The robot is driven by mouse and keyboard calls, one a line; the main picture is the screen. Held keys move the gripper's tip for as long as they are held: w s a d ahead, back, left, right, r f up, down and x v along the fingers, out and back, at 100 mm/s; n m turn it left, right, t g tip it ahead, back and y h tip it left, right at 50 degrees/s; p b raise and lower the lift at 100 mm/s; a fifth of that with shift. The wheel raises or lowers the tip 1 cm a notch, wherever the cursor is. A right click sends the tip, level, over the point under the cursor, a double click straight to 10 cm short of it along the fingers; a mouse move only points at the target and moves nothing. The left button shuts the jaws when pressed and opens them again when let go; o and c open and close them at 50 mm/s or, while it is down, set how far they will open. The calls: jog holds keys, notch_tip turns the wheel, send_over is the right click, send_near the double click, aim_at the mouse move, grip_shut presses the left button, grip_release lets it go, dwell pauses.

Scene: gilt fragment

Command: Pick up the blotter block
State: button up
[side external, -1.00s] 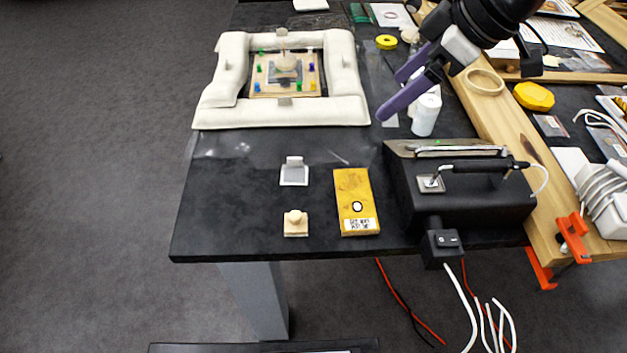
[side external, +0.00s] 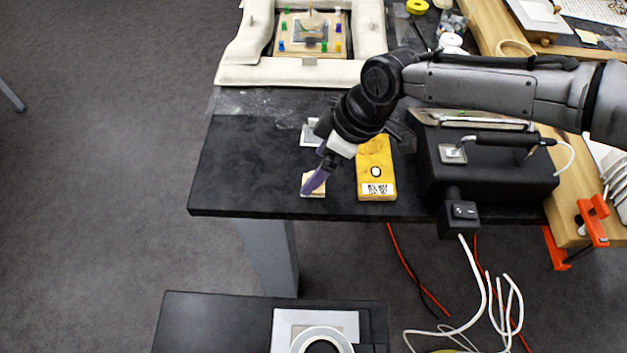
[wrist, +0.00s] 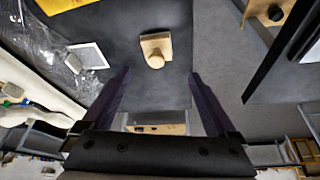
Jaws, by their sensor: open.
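A small pale wooden block with a round knob, which I take to be the blotter block (side external: 319,191), lies near the front edge of the black table. It also shows in the wrist view (wrist: 156,42), ahead of the fingertips and roughly centred between them. My gripper (side external: 308,188) reaches down over the block and partly covers it in the side view. In the wrist view my gripper (wrist: 160,75) has its two purple fingers wide apart with nothing between them. Whether the fingers touch the block I cannot tell.
A yellow block (side external: 376,170) lies right of the blotter block. A grey-and-white square piece (side external: 309,137) lies behind it, partly hidden by my wrist. A black box (side external: 490,178) stands farther right. A cream padded frame (side external: 300,73) is at the back. The left table area is clear.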

jog(key=shift+d+x, duration=0.2)
jog(key=shift+x, duration=1.15)
jog(key=shift+d+x, duration=0.2)
jog(key=shift+x, duration=1.15)
jog(key=shift+f, duration=0.15)
grip_shut()
